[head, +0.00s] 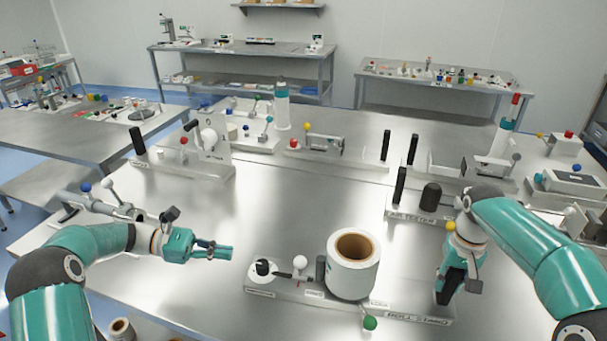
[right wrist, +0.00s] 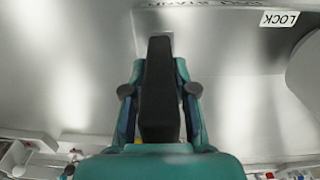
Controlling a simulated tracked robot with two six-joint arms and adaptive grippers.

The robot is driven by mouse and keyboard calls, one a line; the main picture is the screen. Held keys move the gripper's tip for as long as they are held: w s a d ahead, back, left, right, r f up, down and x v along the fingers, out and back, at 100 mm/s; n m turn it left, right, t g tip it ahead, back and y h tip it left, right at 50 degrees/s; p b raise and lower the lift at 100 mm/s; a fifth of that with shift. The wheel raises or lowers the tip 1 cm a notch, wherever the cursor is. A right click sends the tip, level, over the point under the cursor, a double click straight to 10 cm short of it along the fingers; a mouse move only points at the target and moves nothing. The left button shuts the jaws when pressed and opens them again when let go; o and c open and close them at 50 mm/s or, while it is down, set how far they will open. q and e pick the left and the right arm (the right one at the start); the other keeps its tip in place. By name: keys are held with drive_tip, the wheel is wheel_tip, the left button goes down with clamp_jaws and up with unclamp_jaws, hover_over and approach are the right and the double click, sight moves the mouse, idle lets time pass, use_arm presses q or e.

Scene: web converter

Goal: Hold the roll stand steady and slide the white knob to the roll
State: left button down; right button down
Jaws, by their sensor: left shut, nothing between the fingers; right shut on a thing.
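The roll stand (head: 405,309) is a pale base at the front of the table. A white roll (head: 351,281) with a brown core stands upright on it. The white knob (head: 300,262) is a small ball left of the roll, with a dark block between them. My right gripper (head: 448,285) is shut on the black handle (head: 445,298) at the stand's right end. In the right wrist view the handle (right wrist: 158,90) rises between the fingers. My left gripper (head: 226,251) is shut and empty, left of the stand and apart from the knob.
A green ball (head: 370,323) sticks out in front of the roll. Other fixtures with levers stand behind. The table between them and the stand is clear.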

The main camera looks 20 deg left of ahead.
drive_tip(key=shift+s+a+f+p, duration=0.1)
drive_tip(key=shift+s+f+p, duration=0.1)
drive_tip(key=shift+p, duration=0.2)
idle(0.3)
drive_tip(key=c, duration=0.8)
unclamp_jaws()
drive_tip(key=shift+w+r, duration=0.1)
drive_tip(key=shift+w, duration=0.05)
drive_tip(key=shift+c, duration=0.2)
drive_tip(key=shift+r, duration=0.15)
wheel_tip(320, 180, up, 11)
drive_tip(key=shift+w+r, duration=0.1)
drive_tip(key=shift+r, duration=0.25)
drive_tip(key=shift+f, duration=0.1)
